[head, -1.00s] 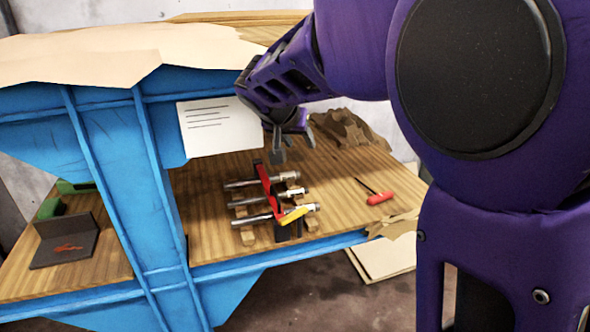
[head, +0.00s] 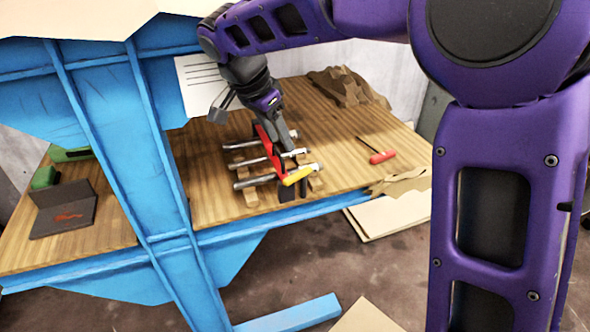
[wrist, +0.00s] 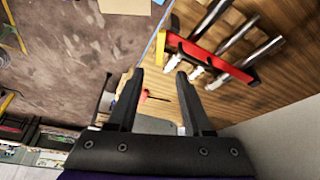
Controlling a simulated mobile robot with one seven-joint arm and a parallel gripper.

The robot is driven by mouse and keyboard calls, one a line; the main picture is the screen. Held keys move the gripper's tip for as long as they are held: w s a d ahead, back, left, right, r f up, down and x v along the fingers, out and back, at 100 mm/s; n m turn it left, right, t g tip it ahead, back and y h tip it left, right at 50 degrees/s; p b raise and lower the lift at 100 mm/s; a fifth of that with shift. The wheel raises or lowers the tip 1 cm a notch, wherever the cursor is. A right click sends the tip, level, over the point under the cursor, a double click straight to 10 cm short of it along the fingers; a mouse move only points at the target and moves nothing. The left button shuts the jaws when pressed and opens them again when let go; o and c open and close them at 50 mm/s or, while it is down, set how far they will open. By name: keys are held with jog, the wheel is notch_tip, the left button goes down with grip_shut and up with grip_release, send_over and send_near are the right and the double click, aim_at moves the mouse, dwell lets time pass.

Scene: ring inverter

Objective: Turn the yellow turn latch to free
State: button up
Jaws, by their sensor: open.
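The yellow turn latch (head: 298,176) sits at the near end of a red bar (head: 266,147) that crosses several metal rods on wooden blocks. In the wrist view the latch (wrist: 161,47) is at the end of the red bar (wrist: 222,65), above and beyond my fingertips. My gripper (head: 251,122) is open and empty, above the far part of the fixture, with one finger in front of part of the bar. In the wrist view my gripper (wrist: 159,82) has its fingers apart and nothing between them; the latch is apart from both.
The wooden bench top (head: 215,202) is clear around the fixture. A blue upright (head: 125,140) and a white sheet (head: 200,85) stand to the left. A dark angled plate (head: 65,212) is farther left.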

aim_at(298, 174)
jog(key=b+x, duration=0.1)
jog(key=x, duration=1)
jog(key=shift+w+f, duration=0.1)
jog(key=shift+f, duration=0.2)
jog(key=shift+c, duration=0.3)
grip_shut()
